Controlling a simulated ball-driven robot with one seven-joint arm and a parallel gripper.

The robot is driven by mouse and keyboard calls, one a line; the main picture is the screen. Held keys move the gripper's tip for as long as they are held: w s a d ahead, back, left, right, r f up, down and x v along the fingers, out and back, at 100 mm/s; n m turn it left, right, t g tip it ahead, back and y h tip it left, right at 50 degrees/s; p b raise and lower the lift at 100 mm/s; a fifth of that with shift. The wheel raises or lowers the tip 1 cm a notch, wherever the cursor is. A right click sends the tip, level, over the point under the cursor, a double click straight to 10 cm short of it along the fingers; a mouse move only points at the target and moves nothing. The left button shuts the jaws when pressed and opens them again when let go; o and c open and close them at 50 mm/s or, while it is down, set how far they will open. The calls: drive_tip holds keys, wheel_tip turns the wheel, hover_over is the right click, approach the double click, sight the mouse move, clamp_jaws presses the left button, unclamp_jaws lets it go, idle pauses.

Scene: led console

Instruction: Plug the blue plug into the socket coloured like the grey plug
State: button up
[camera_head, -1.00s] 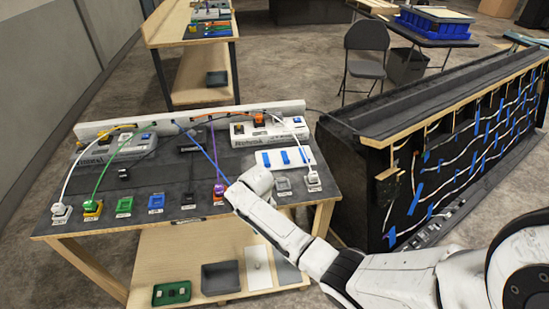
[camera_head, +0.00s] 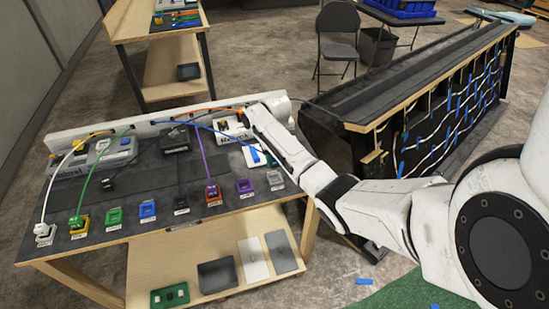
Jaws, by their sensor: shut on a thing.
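The blue cable (camera_head: 215,129) arcs right from the back of the console table and runs behind my arm. My gripper (camera_head: 265,148) is mostly hidden by my white wrist, over the table's right part. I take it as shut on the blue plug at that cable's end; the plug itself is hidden. The grey socket (camera_head: 275,179) stands in the front row beside the purple socket (camera_head: 245,187), and no plug shows in it. I cannot tell for sure which plug is grey.
A white plug (camera_head: 44,231), a green plug (camera_head: 77,222) and a purple plug (camera_head: 212,189) sit in front-row sockets. Green (camera_head: 114,216), blue (camera_head: 148,209) and black (camera_head: 181,204) sockets look empty. A white rail (camera_head: 90,132) borders the table's back. A black cabinet (camera_head: 345,120) stands right.

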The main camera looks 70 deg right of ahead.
sight(275, 167)
drive_tip(key=shift+f+b, duration=2.15)
drive_tip(key=shift+f, duration=0.9)
drive_tip(key=shift+a+p, duration=0.1)
drive_tip(key=shift+p, duration=0.5)
drive_tip(key=shift+f, duration=0.8)
idle(0.8)
drive_tip(key=o, duration=1)
drive_tip(key=shift+c, duration=0.2)
drive_tip(key=shift+o, duration=0.8)
drive_tip(key=shift+f, duration=0.1)
drive_tip(key=shift+a, duration=0.1)
drive_tip(key=shift+c, duration=0.2)
drive_tip(key=o, duration=0.5)
drive_tip(key=shift+c, duration=0.2)
